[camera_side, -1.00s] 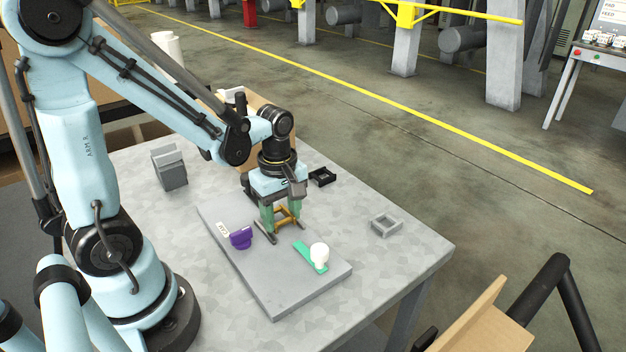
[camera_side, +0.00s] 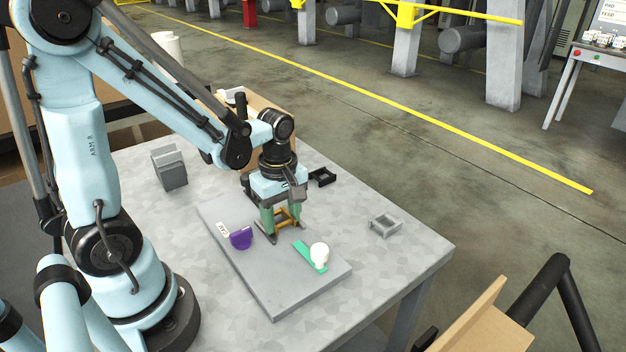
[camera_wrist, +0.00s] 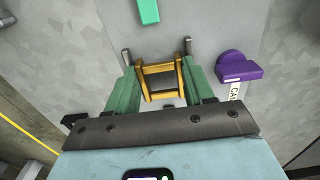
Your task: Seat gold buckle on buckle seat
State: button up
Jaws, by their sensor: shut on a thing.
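My gripper (camera_side: 283,224) is shut on the gold buckle (camera_side: 287,215), low over the grey plate (camera_side: 285,290). In the wrist view the buckle (camera_wrist: 160,68) is an open gold frame between the green fingers of my gripper (camera_wrist: 160,78). Two short grey posts (camera_wrist: 187,47) show just beyond the fingers, one on each side. I cannot make out the buckle seat; it may be hidden under the buckle and gripper. I cannot tell whether the buckle touches the plate.
On the plate, a purple piece (camera_side: 241,238) lies left of my gripper, and a green strip (camera_side: 305,254) with a white knob (camera_side: 319,255) lies in front. A black frame (camera_side: 322,178) and a grey frame (camera_side: 385,225) lie on the table. A grey block (camera_side: 169,168) stands at the back left.

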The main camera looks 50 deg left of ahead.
jog(key=shift+f, duration=0.2)
dwell(0.3)
jog(key=o, duration=1)
jog(key=shift+o, duration=0.6)
jog(key=shift+w+r, duration=0.1)
jog(key=shift+r, duration=0.3)
notch_tip(320, 180, up, 11)
jog(key=d+m+t, duration=0.1)
jog(key=m+t, duration=0.1)
jog(key=m, duration=0.4)
jog(key=d+m+t, duration=0.2)
jog(key=m, duration=0.4)
jog(key=d+m+t, duration=0.1)
jog(key=m+t, duration=0.2)
jog(key=m, duration=0.3)
jog(key=shift+w+d+f, duration=0.15)
jog(key=shift+d+f, duration=0.05)
jog(key=shift+d, duration=0.2)
